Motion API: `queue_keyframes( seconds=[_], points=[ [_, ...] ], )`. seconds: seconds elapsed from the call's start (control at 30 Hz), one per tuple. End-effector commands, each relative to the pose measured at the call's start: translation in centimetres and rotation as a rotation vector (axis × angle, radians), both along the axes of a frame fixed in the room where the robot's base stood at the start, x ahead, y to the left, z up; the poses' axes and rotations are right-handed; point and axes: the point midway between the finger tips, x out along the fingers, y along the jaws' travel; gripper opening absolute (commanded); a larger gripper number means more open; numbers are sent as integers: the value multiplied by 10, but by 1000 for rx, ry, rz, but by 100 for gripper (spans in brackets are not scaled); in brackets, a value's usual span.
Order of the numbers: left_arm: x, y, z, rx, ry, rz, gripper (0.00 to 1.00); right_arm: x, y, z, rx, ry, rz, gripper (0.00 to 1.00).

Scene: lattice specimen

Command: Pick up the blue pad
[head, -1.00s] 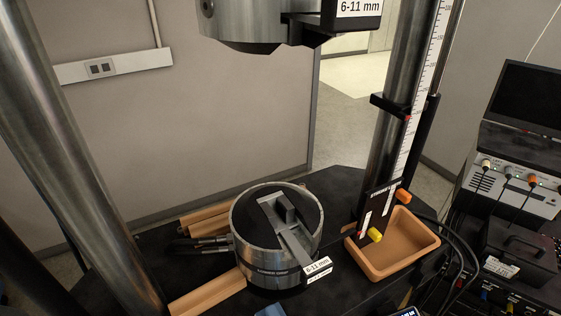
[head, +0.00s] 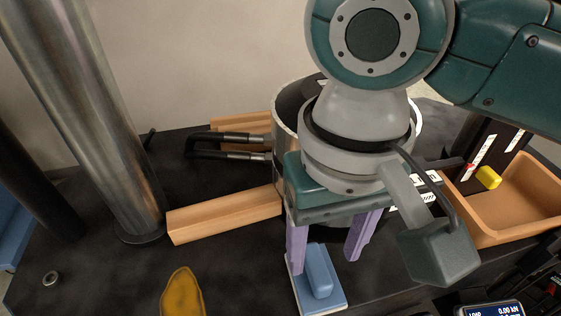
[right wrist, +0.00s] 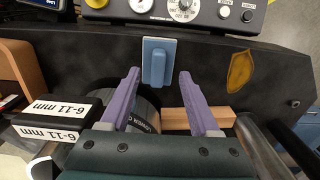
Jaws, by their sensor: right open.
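The blue pad (head: 319,270) is a small blue block with a pale flat base, lying near the front edge of the black table. My right gripper (head: 327,262) is open and empty, pointing down, with its two purple fingers above and around the pad's far end in the head view. In the right wrist view the blue pad (right wrist: 158,62) shows just beyond and between the open fingertips (right wrist: 160,73). I cannot tell whether a finger touches it. My left gripper is not in view.
A metal cylinder (head: 288,108) stands behind my right gripper, partly hidden. A wooden bar (head: 225,214) lies to the left, near a steel column (head: 95,120). An orange tray (head: 515,205) is at the right. A mustard-coloured piece (head: 182,292) lies at the front left.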

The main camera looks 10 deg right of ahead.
Motion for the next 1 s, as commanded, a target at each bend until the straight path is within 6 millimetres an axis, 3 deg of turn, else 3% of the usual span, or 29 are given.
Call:
queue_keyframes(
  seconds=[0.5, 0.77, 1.0],
  points=[
    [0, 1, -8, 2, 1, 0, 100, 10, -3, -61, 0, -1, 2, 62],
    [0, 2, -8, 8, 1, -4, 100, 10, -2, -63, 1, -3, 3, 62],
    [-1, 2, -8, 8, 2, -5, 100, 10, -2, -63, 1, -3, 3, 37]
  ],
)
